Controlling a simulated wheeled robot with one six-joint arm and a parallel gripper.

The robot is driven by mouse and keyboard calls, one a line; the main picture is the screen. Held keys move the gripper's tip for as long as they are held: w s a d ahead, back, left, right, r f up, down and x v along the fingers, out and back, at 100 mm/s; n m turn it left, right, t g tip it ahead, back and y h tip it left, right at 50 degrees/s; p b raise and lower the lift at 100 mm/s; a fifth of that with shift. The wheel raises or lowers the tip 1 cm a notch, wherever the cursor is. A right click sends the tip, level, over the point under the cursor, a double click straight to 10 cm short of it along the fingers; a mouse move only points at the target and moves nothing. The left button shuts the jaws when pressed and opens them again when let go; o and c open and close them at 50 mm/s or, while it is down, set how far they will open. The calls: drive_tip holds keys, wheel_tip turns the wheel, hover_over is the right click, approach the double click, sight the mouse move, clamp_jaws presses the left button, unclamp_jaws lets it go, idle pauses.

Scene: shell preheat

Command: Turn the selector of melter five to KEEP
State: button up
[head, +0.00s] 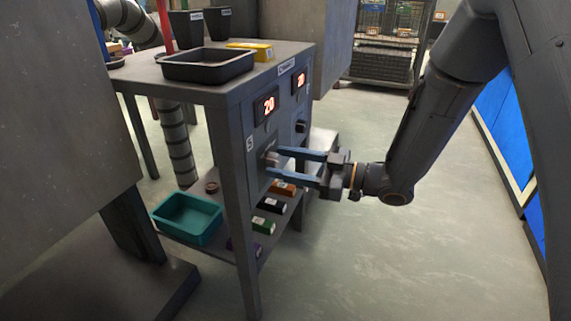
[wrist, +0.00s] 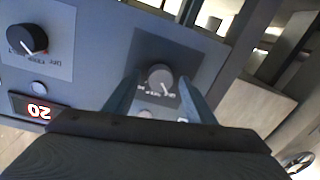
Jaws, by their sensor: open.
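The selector knob (head: 271,158) of the left-hand melter sits low on the grey front panel, beside a plate (head: 249,143) that appears to read 5. My gripper (head: 275,161) is open, with one finger on each side of this knob. The wrist view is upside down and shows the dark round knob (wrist: 160,76) between the fingers. Its white pointer slants down and right in that view, toward small lettering that looks like OFF. KEEP is too blurred to read surely. I cannot tell whether the fingers touch the knob. The display (head: 265,105) above it reads 20.
A second knob (wrist: 27,38) and display (head: 299,81), reading 20, are on the neighbouring panel. On top stand a black tray (head: 207,66), dark cups and a yellow box (head: 250,50). A teal bin (head: 188,218) and several coloured blocks lie on the lower shelf. The floor at right is clear.

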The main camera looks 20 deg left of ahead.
drive_tip(key=c, duration=1)
drive_tip(key=shift+c, duration=0.2)
drive_tip(key=shift+r+m+p, duration=0.1)
drive_tip(key=shift+m+p, duration=0.2)
drive_tip(key=shift+p, duration=0.2)
drive_tip(key=m+p, duration=0.3)
drive_tip(key=p, duration=0.2)
drive_tip(key=m+p, duration=0.4)
drive_tip(key=m, duration=0.1)
drive_tip(key=shift+y+p, duration=0.3)
drive_tip(key=shift+p, duration=0.05)
drive_tip(key=shift+f+m, duration=0.2)
drive_tip(key=shift+m, duration=0.1)
